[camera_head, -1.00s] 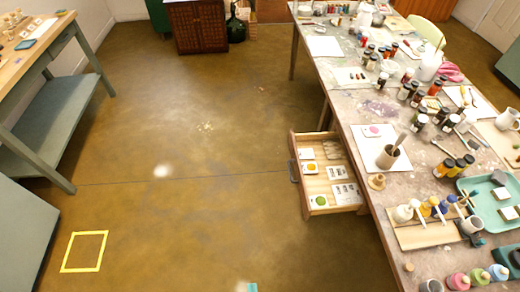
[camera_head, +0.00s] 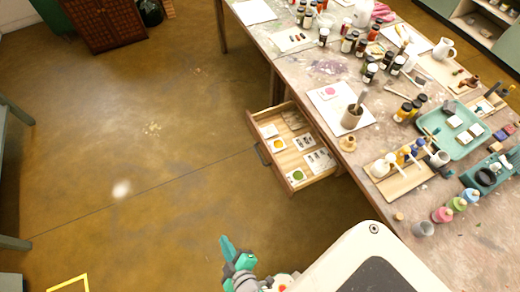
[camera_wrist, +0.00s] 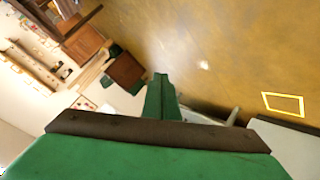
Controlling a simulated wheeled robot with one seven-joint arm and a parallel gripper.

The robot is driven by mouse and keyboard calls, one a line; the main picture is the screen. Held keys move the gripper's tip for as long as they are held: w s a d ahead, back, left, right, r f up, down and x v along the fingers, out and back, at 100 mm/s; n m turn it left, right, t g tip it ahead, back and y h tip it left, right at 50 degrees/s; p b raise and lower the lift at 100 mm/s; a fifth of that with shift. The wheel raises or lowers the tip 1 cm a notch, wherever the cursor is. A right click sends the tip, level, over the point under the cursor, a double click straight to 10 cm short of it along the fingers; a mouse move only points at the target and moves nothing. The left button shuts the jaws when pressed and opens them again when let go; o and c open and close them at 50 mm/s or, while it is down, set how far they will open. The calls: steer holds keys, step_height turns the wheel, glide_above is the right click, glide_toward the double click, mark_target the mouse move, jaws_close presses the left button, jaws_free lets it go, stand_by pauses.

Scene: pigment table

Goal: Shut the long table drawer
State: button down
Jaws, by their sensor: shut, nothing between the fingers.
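The long table drawer (camera_head: 279,172) stands open at the left side of the long work table (camera_head: 326,174). It is a light wooden drawer with a dark handle (camera_head: 262,154) on its front, and it holds cards, colour samples and some pale items. My gripper (camera_head: 226,248) is green and shows low in the head view, in front of and below the drawer, apart from it. In the wrist view my green fingers (camera_wrist: 161,98) are together and empty, over open floor. The drawer does not show in the wrist view.
The table top carries several paint jars (camera_head: 370,72), a brush pot (camera_head: 351,117), a teal tray (camera_head: 455,132) and a bottle rack (camera_head: 402,178). A brown cabinet (camera_head: 105,22) stands at the back left. A yellow floor square (camera_head: 70,285) lies at lower left. The floor before the drawer is clear.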

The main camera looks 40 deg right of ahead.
steer(key=w+d+f+n+g+h, duration=0.2)
steer(key=w+d+f+n+g, duration=0.15)
steer(key=w+d, duration=0.3)
steer(key=w+d+f+n+g+h, duration=0.25)
steer(key=w+d+f, duration=0.25)
steer(key=w, duration=0.3)
steer(key=w+d+r+n+g+h, duration=0.3)
steer(key=w+d+r+g, duration=0.4)
steer(key=w+d+r, duration=0.5)
glide_toward(267, 151)
steer(key=f+x, duration=0.1)
steer(key=x, duration=0.3)
steer(key=shift+s+d+r, duration=0.2)
steer(key=shift+d+r, duration=0.1)
steer(key=shift+d, duration=0.2)
steer(key=shift+w, duration=0.1)
